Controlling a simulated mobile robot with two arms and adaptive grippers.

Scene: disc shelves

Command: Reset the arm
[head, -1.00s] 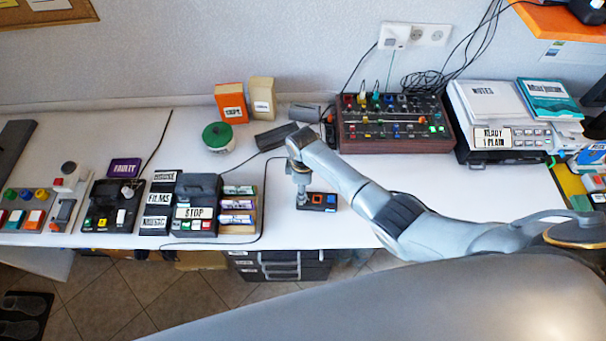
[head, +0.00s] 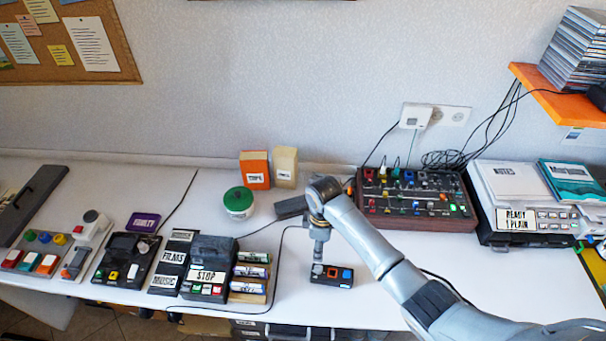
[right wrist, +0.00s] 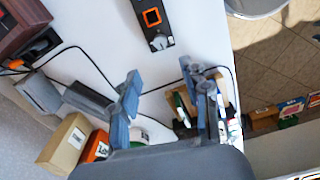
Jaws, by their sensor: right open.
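My right arm reaches in from the right in the head view, with its wrist bent down over the white desk (head: 400,270). My right gripper (right wrist: 165,98) shows in the right wrist view with its two blue-grey fingers spread apart and nothing between them. In the head view the gripper's end is just above or beside a small black device (head: 332,275) with an orange and a blue square; I cannot tell if they touch. The device also shows in the right wrist view (right wrist: 155,22), ahead of the fingers. My left gripper is in neither view.
A black box marked STOP (head: 207,279) and a rack of labelled cases (head: 250,278) stand left of the arm. A mixer panel (head: 416,199) and a printer-like machine (head: 525,215) stand right. A green-lidded tub (head: 238,203) is behind. Desk right of the device is clear.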

